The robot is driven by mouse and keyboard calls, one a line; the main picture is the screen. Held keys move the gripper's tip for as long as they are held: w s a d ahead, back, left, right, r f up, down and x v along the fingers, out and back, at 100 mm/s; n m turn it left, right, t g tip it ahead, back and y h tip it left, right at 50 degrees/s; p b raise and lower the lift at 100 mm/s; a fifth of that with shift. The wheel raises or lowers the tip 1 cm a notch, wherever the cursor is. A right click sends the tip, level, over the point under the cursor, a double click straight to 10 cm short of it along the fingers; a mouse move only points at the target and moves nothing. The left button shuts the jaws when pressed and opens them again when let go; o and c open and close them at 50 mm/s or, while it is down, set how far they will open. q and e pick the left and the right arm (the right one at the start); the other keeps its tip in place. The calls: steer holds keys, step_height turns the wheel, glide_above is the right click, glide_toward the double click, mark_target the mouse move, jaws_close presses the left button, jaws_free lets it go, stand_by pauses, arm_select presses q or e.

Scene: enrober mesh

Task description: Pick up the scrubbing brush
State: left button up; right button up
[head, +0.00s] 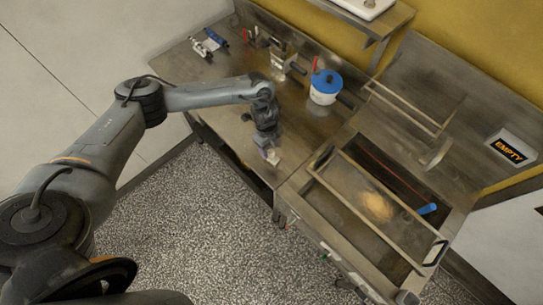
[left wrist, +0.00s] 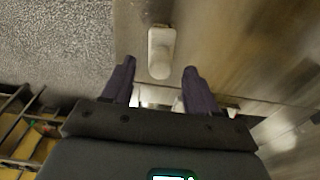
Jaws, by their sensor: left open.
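A pale, rounded, oblong object, apparently the scrubbing brush (left wrist: 161,52), lies on the metal worktop near its front edge in the left wrist view. In the head view a small pale part of it (head: 273,157) shows just below my left gripper (head: 268,146). My left gripper is open, and its two dark fingers (left wrist: 159,78) point toward the brush. The brush lies ahead of the gap between them, near its middle. I cannot tell how much height separates them. The brush's underside is hidden. My right gripper is not in view.
A white tub with a blue lid (head: 325,87) stands farther back on the worktop (head: 215,95). Several small tools (head: 209,43) lie at the back left. To the right is a sunken basin with a metal frame (head: 375,234) and a blue-handled item (head: 427,209).

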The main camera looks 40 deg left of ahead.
mark_target(271, 151)
arm_select(q)
steer(key=shift+d+f, duration=0.15)
steer(key=shift+f, duration=0.75)
steer(key=shift+d+f, duration=0.1)
steer(key=shift+f, duration=0.75)
jaws_close()
steer(key=shift+r, duration=0.2)
